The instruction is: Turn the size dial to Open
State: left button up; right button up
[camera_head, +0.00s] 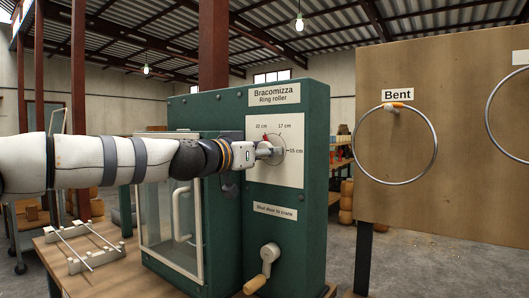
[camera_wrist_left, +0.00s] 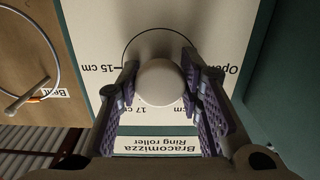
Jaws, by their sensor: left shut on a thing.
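The green ring roller (camera_head: 285,95) stands on a bench, with a white dial plate (camera_head: 293,178) on its front. The plate is marked 22 cm, 17 cm and 15 cm; "Open" shows partly covered at the right of the left wrist view, where the lettering is upside down. My left gripper (camera_head: 262,153) reaches in from the left and is shut on the size dial's pale round knob (camera_wrist_left: 160,82), one finger on each side. A small red mark shows at the knob's upper edge in the head view; the fingers partly hide the dial. My right gripper is out of view.
A clear door (camera_head: 155,235) with a white handle is below my left arm. A crank (camera_head: 268,268) with a wooden grip hangs below the dial. A wooden board (camera_head: 450,215) at the right holds metal rings (camera_head: 387,184). A white rack (camera_head: 85,247) lies on the bench.

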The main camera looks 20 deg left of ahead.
pick_arm(q)
jog(key=n, duration=0.6)
jog(key=shift+p, duration=0.35)
jog(key=n, duration=0.5)
jog(key=shift+d+f+n, duration=0.1)
jog(key=shift+n, duration=0.2)
dwell(0.3)
jog(key=o, duration=1.2)
